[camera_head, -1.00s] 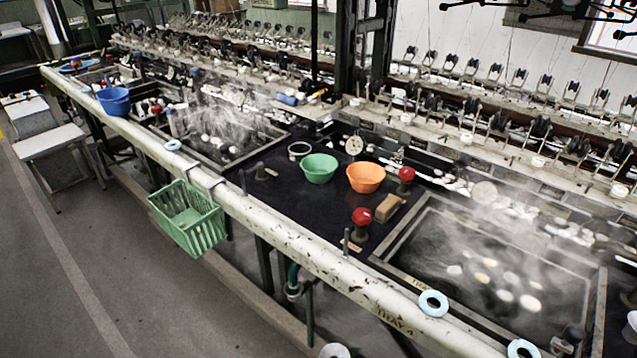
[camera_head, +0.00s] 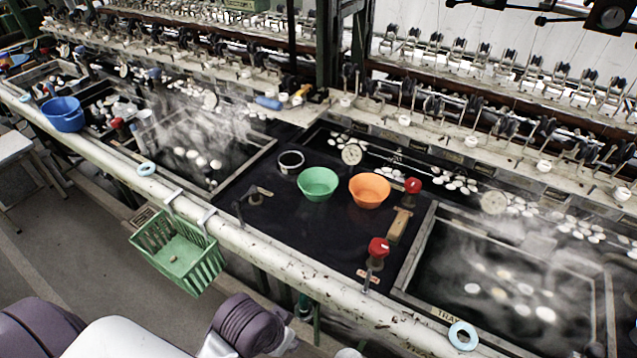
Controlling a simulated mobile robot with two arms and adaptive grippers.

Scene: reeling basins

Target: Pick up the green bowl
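The green bowl (camera_head: 318,185) stands upright on the black panel (camera_head: 290,225) between two steaming basins, and looks empty. An orange bowl (camera_head: 369,190) stands just to its right, close beside it. A white ring-shaped item (camera_head: 290,161) lies to its upper left. Part of my arm shows at the bottom left edge, below the rail and well short of the bowl. Neither gripper's fingers can be seen.
Red-topped valves (camera_head: 378,249) and a brown block (camera_head: 399,225) stand right of the bowls. A green basket (camera_head: 178,252) hangs on the front rail (camera_head: 300,268). A blue bowl (camera_head: 63,113) is far left. Steaming basins (camera_head: 520,280) flank the panel.

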